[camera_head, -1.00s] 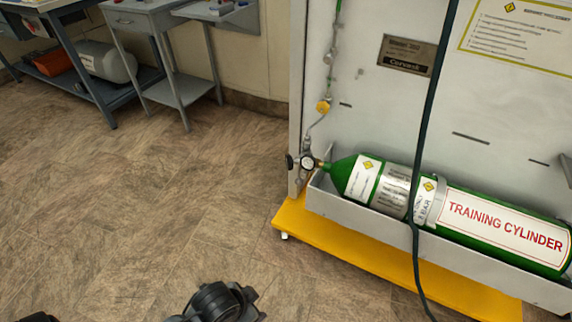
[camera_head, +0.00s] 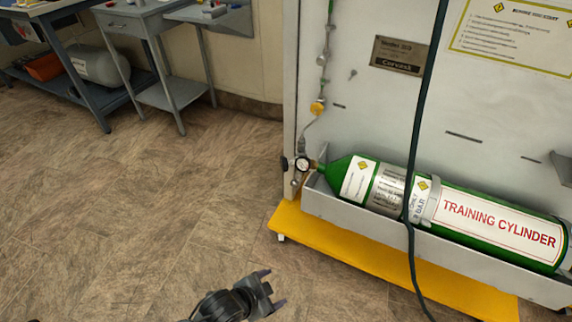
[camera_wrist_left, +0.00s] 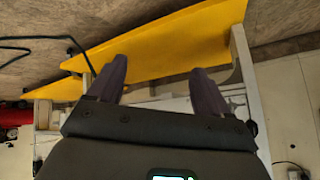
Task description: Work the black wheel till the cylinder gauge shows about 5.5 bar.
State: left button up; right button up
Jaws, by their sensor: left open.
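The green training cylinder (camera_head: 480,222) lies on its side in a grey tray on the trainer. At its left end is the valve with a small round cylinder gauge (camera_head: 303,164); its reading is too small to tell. The small black wheel (camera_head: 284,163) sits just left of the gauge. My left gripper (camera_head: 268,290) is low in the head view, over the floor, open and empty. It is apart from the wheel, below and left of it. In the left wrist view its two fingers (camera_wrist_left: 158,82) are spread with nothing between them. My right gripper is not in view.
A yellow base plate (camera_head: 340,255) sticks out below the cylinder tray. A dark hose (camera_head: 413,180) hangs in front of the cylinder. A yellow knob (camera_head: 317,107) sits on the pipe above the gauge. Grey tables (camera_head: 180,90) stand at the back left. The floor between is clear.

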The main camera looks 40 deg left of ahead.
pick_arm(q)
jog(key=w+a+f+m+t+h+p, duration=0.1)
jog(key=w+a+f+m+t+p, duration=0.1)
jog(key=w+m+t+p, duration=0.3)
jog(key=m+t+h+p, duration=0.25)
jog(key=m+p, duration=0.45)
jog(key=p, duration=0.5)
send_near(282, 165)
jog(key=shift+t+y, duration=0.35)
jog(key=b+x, duration=0.1)
jog(key=x, duration=0.2)
jog(key=b+x, duration=0.2)
jog(key=x, duration=0.1)
jog(key=b+x, duration=0.1)
jog(key=x, duration=0.2)
jog(key=shift+d+f+b, duration=0.35)
jog(key=shift+b+x, duration=0.3)
jog(key=shift+x, duration=0.5)
jog(key=shift+r, duration=0.1)
